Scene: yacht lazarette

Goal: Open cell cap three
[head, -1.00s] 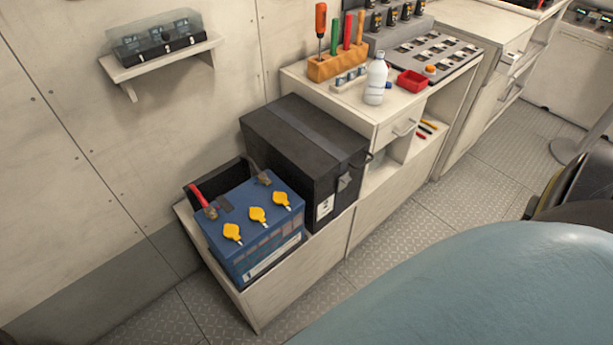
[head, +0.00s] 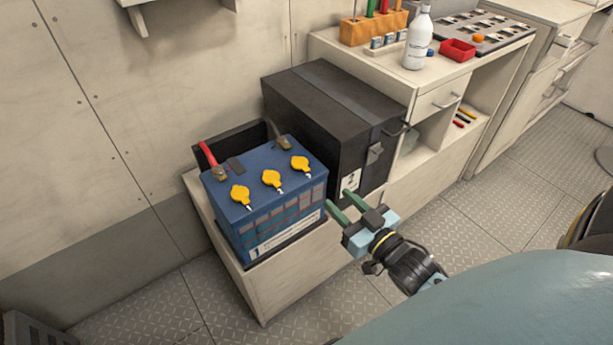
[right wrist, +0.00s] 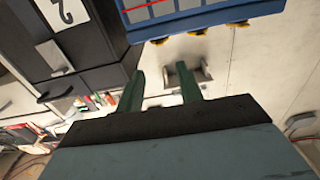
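The blue battery (head: 262,222) stands on a low bench, with three yellow caps on its top: a left cap (head: 240,194), a middle cap (head: 271,178) and a right cap (head: 300,163). All three appear seated; no number on them is readable. The battery also shows at the top of the right wrist view (right wrist: 185,20), its yellow caps partly visible along its edge. My right gripper (head: 341,203) is open and empty, in front of the bench, right of the battery and apart from it. Its green fingers show spread in the right wrist view (right wrist: 160,88). My left gripper is not in view.
A black lidded box (head: 325,120) stands right behind the battery. A red-covered cable clamp (head: 210,158) sits at the battery's back left corner. The floor in front is clear.

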